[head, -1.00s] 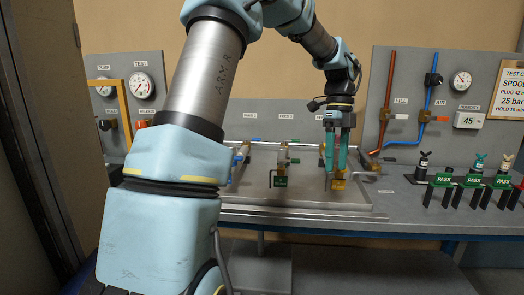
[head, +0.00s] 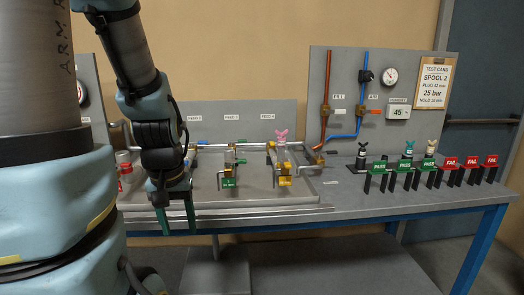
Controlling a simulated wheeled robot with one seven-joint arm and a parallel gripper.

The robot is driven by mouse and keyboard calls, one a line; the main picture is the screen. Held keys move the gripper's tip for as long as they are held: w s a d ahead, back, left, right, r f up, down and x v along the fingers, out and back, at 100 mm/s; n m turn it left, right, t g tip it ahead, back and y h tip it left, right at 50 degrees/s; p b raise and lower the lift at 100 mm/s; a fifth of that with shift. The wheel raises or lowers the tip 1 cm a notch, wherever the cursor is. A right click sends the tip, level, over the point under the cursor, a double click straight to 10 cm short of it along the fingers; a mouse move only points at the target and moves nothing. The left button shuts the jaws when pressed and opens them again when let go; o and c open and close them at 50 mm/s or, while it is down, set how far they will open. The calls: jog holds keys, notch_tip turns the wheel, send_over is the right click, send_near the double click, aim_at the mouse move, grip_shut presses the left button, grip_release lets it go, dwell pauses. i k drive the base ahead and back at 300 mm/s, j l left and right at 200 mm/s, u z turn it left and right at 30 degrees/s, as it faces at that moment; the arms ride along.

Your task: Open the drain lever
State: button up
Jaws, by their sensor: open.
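No lever that I can read as a drain lever shows in the head view. On the right panel, a valve with a pale handle (head: 339,111) sits on the copper pipe and one with a red handle (head: 376,111) on the blue pipe. The right fixture (head: 281,160) on the tray carries a pink winged plug (head: 281,134), with a bent grey rod (head: 312,168) beside it. The middle fixture (head: 231,157) has a green tag (head: 230,183). My gripper (head: 175,218) points down, open and empty, at the tray's front left, apart from these fixtures.
The shallow metal tray (head: 320,207) lies on the grey bench (head: 400,205). Several PASS and FAIL stands (head: 430,165) line the bench on the right. Red and white parts (head: 123,165) stand at left, partly hidden by my arm. The bench front right is clear.

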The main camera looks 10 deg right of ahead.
aim_at(333, 152)
jog(key=l+u, duration=0.15)
jog(key=u, duration=0.15)
jog(key=l+u, duration=0.15)
jog(key=u, duration=0.15)
jog(key=l+u, duration=0.15)
jog(key=l, duration=0.25)
jog(key=k+l+u, duration=0.15)
jog(key=l, duration=0.2)
jog(key=l+u, duration=0.1)
jog(key=l, duration=0.3)
jog(key=k+l+u, duration=0.15)
jog(key=l, duration=0.2)
jog(key=k+l, duration=0.1)
jog(key=l, duration=0.2)
jog(key=k+l, duration=0.1)
jog(key=l, duration=0.25)
jog(key=k+l, duration=0.1)
jog(key=l, duration=0.2)
jog(key=k+l, duration=0.15)
jog(key=l, duration=0.15)
jog(key=i+l+u, duration=0.05)
